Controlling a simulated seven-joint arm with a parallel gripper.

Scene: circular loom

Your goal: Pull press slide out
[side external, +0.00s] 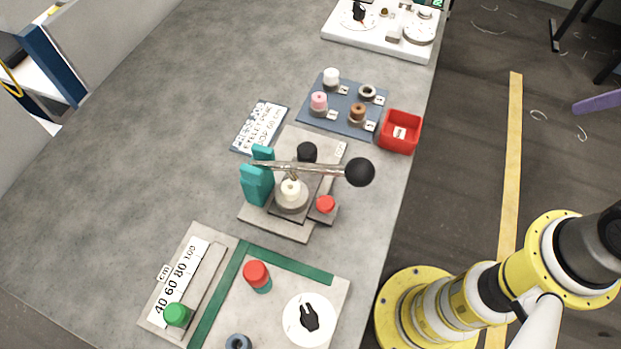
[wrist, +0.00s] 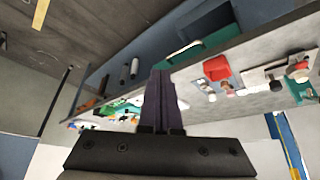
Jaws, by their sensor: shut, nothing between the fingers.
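The press stands near the middle of the table in the side external view. It has a teal bracket (side external: 257,183), a metal lever ending in a black ball (side external: 359,172), and a pale round piece (side external: 290,191) under the lever. The press slide is low on the press, with a red knob (side external: 325,204) at its right end, on the side of the table edge. My gripper (wrist: 158,75) shows in the wrist view with its dark fingers together and nothing between them. It is away from the press. The press is too small to make out surely in the wrist view.
A red bin (side external: 400,132) and a blue board (side external: 331,112) with several spools lie behind the press. A label card (side external: 260,127) lies behind left. A board with a green strip (side external: 214,291) lies in front. The left side of the table (side external: 130,130) is clear.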

